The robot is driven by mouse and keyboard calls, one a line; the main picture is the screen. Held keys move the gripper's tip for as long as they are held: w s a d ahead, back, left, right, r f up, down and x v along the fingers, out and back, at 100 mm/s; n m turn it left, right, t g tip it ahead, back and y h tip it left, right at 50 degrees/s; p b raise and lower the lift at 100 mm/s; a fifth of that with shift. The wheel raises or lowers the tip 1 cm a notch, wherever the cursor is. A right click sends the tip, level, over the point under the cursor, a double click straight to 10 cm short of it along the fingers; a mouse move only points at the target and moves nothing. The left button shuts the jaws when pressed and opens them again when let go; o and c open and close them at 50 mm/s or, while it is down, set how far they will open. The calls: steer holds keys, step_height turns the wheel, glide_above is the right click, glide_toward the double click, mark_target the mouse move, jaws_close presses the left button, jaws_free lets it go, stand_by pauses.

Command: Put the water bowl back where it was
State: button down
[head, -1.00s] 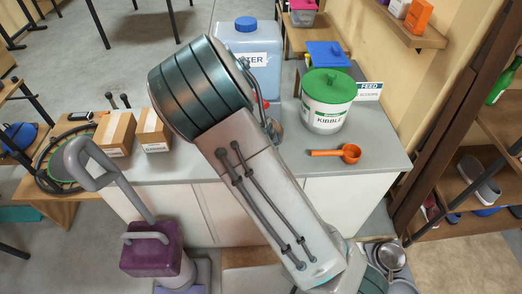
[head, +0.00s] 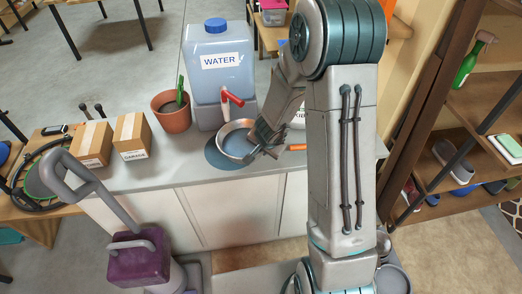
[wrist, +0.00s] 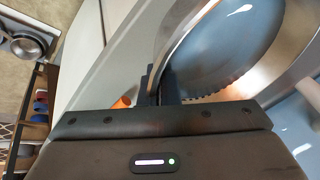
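The water bowl (head: 225,132) is a round steel bowl with a blue-grey inside. It overlaps a dark blue round mat (head: 215,158) on the counter, in front of the water tank (head: 218,90) and its red tap. I cannot tell whether the bowl rests on the mat or is just above it. My gripper (head: 255,145) is at the bowl's right side. In the wrist view, the fingers (wrist: 160,88) are close together around the bowl's near rim (wrist: 182,38). Part of the mat is hidden under the bowl.
A terracotta pot (head: 172,115) stands left of the tank. Two cardboard boxes (head: 131,136) sit at the counter's left end. The counter (head: 165,177) is clear in front of the pot. The kibble bin is mostly hidden behind my arm. A shelf (head: 470,140) stands at right.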

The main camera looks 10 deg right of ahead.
steer(key=shift+d+r+n+y, duration=0.2)
steer(key=shift+d+n+y, duration=0.1)
steer(key=shift+d+n, duration=0.35)
steer(key=shift+n, duration=0.35)
